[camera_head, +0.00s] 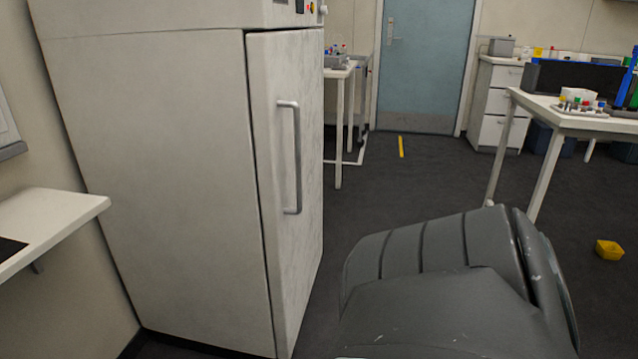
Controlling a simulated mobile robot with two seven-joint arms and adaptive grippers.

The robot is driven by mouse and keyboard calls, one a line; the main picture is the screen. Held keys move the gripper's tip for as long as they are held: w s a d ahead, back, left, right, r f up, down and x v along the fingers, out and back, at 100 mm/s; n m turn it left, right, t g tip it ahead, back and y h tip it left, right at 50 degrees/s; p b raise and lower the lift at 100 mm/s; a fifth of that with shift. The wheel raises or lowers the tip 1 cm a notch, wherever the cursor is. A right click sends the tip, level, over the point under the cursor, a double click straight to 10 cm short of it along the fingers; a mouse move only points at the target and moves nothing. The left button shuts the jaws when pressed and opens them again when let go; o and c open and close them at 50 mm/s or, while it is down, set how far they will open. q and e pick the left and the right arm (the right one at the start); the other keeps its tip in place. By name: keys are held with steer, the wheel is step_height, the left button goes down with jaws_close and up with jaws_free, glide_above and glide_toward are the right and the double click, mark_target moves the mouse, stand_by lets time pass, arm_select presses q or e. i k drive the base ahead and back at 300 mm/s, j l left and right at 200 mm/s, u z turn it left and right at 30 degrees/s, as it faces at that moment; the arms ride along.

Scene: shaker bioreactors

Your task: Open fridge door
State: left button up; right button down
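A tall white fridge (150,150) stands at the left of the head view. Its door (265,200) faces right and looks shut, with a thin dark seam along its near edge. A grey vertical bar handle (297,160) is fixed to the door on the side near that seam. Nothing touches the handle. Neither of my grippers shows in the view.
A large dark grey rounded body (430,290), likely part of me, fills the lower middle. A white shelf (50,225) juts in at the left. A white table (560,118) with lab items stands at the right, and a yellow bin (609,249) lies on open dark floor.

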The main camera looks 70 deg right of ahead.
mark_target(286, 66)
steer(key=z, duration=1.7)
